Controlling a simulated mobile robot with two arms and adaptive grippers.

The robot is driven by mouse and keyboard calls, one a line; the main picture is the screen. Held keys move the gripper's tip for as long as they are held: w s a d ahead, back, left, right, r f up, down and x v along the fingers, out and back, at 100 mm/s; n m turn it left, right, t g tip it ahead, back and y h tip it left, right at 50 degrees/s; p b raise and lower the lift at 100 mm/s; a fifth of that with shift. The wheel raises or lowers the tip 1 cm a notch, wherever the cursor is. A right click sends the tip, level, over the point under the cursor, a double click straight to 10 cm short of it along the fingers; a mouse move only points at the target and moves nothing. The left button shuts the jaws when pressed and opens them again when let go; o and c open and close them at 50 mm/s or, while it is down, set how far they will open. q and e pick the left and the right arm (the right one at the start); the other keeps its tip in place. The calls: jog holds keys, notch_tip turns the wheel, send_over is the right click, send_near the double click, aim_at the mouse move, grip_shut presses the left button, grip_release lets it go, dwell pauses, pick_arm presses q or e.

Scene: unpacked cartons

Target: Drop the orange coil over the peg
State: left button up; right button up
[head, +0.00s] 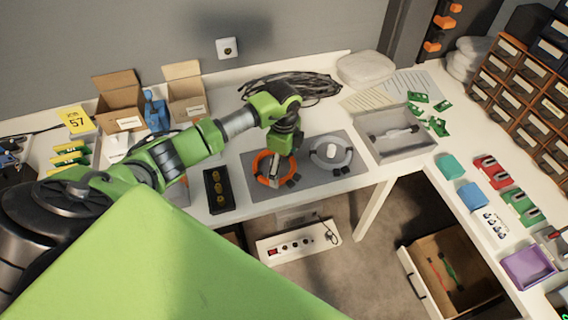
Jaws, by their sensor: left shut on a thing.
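The orange coil (262,180) is a ring with black ends, over the left part of a dark grey mat (253,194). My left gripper (284,152) points down at the coil's far right side and is shut on it; its fingertips are partly hidden. A pale upright peg (274,170) shows inside the ring's outline. I cannot tell whether the coil rests on the mat or hangs a little above it. A grey coil (317,153) lies to the right, around another pale peg (331,150). My right gripper is not in view.
A black tray with yellow round pieces (218,188) stands left of the mat. A grey open bin (396,148) stands to the right. Black cables (305,83) lie behind. Open cartons (118,97) stand at the back left. The table's front edge is close to the mat.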

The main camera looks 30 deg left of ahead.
pick_arm(q)
jog(key=shift+f, duration=0.2)
jog(key=o, duration=0.9)
notch_tip(320, 180, up, 12)
